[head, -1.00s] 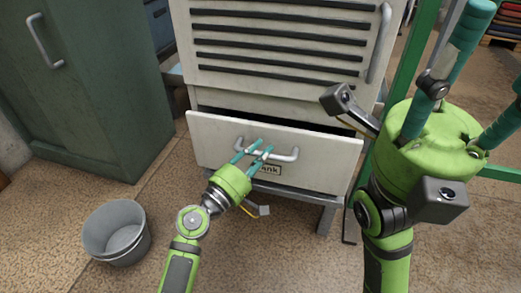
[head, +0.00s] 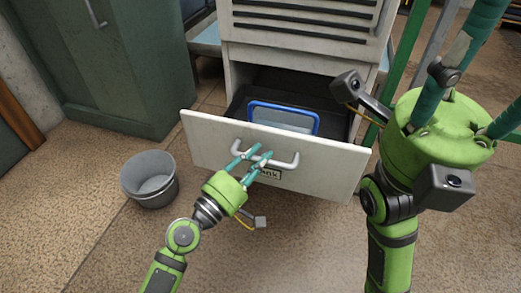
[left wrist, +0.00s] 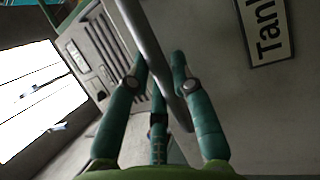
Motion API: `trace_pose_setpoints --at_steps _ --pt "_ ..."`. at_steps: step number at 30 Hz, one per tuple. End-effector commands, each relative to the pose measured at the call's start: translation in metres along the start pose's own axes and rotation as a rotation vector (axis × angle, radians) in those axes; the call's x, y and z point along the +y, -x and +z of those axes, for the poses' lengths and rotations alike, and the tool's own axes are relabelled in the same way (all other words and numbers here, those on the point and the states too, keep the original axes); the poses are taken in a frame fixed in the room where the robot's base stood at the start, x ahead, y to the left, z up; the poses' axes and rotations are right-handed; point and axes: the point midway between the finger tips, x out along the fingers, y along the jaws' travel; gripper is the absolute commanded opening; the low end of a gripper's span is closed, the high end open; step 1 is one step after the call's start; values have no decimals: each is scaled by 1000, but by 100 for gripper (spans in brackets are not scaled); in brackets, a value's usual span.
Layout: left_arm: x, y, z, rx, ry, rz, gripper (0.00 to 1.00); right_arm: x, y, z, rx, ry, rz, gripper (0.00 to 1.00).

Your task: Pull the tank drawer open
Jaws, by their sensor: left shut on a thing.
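The tank drawer (head: 330,176) is a white-fronted drawer in the lower part of the cabinet, and it stands well open. Its grey bar handle (head: 285,163) crosses the front above a label that reads "Tank" in the left wrist view (left wrist: 267,32). My left gripper (head: 255,154) is shut on the handle, and its teal fingers close around the bar in the left wrist view (left wrist: 160,70). Inside the drawer lies a blue-rimmed clear container (head: 284,118). My right gripper (head: 455,85) is raised at the right, with its fingertips partly out of frame, so its state is unclear.
A grey bucket (head: 149,181) stands on the floor left of the drawer. A green cabinet (head: 110,70) stands at the back left. A green post (head: 405,65) rises right of the white cabinet (head: 300,35). The floor in front is clear.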

Motion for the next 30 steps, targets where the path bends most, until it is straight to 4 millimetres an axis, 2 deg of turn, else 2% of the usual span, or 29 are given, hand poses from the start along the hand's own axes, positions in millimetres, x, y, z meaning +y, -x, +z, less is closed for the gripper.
trace_pose_setpoints --at_steps 17,18,20,30 --pt "2 7 1 3 -4 1 0 0 1 2 -6 0 -1 40" --pt "2 7 1 3 -4 1 27 0 1 2 -6 0 -1 40" --pt "2 6 1 3 -4 1 49 0 1 2 -6 1 -1 40" --pt "1 7 2 1 -2 0 49 0 2 0 -6 1 -1 40"
